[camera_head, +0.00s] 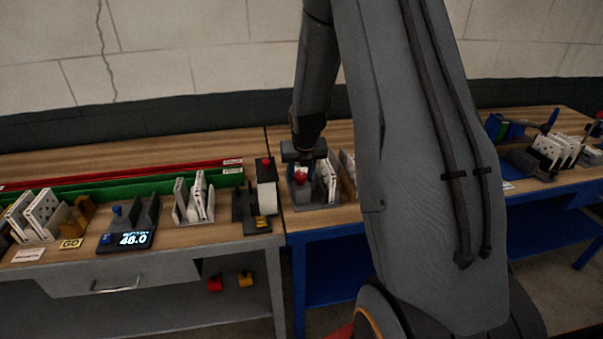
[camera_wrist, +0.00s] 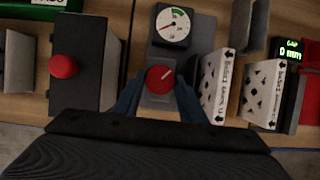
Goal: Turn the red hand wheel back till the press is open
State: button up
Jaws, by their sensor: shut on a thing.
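A round red hand wheel (camera_wrist: 160,79) with a pale line across its top sits on a grey base in the middle of the wrist view. In the head view the red wheel (camera_head: 300,176) shows just under my gripper (camera_head: 304,160). The blue fingers of my gripper (camera_wrist: 157,96) stand on either side of the wheel in the wrist view, shut on it. A round dial gauge (camera_wrist: 173,26) with a green arc is just beyond it. A display (camera_wrist: 291,50) at the right reads 0 mm. White perforated filters (camera_wrist: 219,85) stand upright to the wheel's right.
A dark box with a red button (camera_wrist: 63,67) stands left of my gripper, close by. The filters are close on the right. A grey bench (camera_head: 190,257) with more filters and a lit display (camera_head: 131,239) lies to the left.

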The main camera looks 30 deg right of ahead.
jog(key=o, duration=1)
jog(key=shift+v, duration=3.9)
jog(key=shift+a, duration=0.1)
